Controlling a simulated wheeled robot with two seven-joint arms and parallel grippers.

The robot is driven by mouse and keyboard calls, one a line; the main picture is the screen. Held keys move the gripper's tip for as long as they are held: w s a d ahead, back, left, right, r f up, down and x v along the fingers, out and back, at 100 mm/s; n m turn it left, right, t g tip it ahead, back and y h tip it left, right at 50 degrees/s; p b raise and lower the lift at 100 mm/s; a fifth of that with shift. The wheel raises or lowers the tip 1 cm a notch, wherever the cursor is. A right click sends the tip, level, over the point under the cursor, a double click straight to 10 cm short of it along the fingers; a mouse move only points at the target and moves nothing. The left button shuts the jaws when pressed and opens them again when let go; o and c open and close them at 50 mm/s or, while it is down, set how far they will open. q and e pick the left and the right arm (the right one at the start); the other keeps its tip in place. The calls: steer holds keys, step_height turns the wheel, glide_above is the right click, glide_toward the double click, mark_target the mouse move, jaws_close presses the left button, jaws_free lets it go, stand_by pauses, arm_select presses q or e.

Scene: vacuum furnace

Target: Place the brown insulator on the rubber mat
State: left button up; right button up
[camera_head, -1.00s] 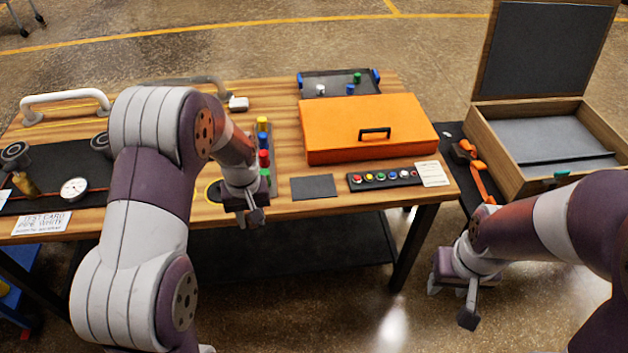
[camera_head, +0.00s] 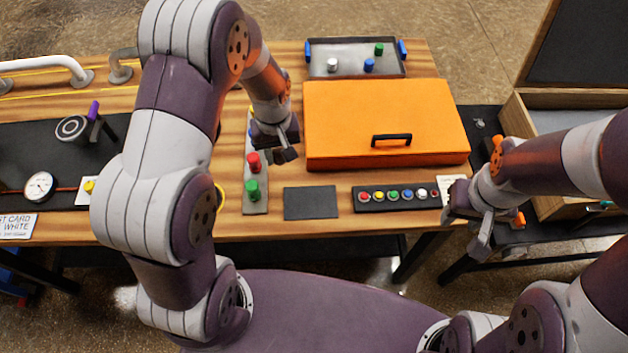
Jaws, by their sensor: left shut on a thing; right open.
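The rubber mat may be the bare dark square (camera_head: 311,203) near the table's front edge, left of the button strip. My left gripper (camera_head: 283,152) is over the grey rack (camera_head: 256,207), up and left of this square. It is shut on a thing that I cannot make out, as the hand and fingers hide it. I cannot pick out a brown insulator. Red (camera_head: 254,163) and green (camera_head: 252,190) pieces stand on the rack below the hand. My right gripper (camera_head: 468,232) is open and empty by the table's front right corner.
An orange case (camera_head: 385,120) lies behind the square. A button strip (camera_head: 397,198) and a white card (camera_head: 450,187) are to its right. A tray (camera_head: 358,62) with small pieces is at the back. A wooden box (camera_head: 537,140) stands open at right.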

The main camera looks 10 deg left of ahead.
arm_select(q)
glide_toward(311, 202)
steer(key=shift+a+f+p, duration=0.45)
steer(key=shift+a+f, duration=0.15)
steer(key=shift+a, duration=0.05)
steer(key=shift+d+f, duration=0.65)
steer(key=shift+f, duration=0.2)
steer(key=f, duration=0.3)
steer(key=shift+s+f+p, duration=0.2)
steer(key=shift+f+p, duration=0.05)
steer(key=shift+p, duration=0.05)
steer(key=shift+w, duration=0.15)
arm_select(e)
steer(key=shift+s+r, duration=0.2)
steer(key=shift+r, duration=0.3)
steer(key=shift+s+r, duration=0.15)
steer(key=shift+r, duration=0.3)
arm_select(q)
steer(key=shift+f, duration=0.1)
steer(key=o, duration=1)
steer(key=shift+o, duration=0.2)
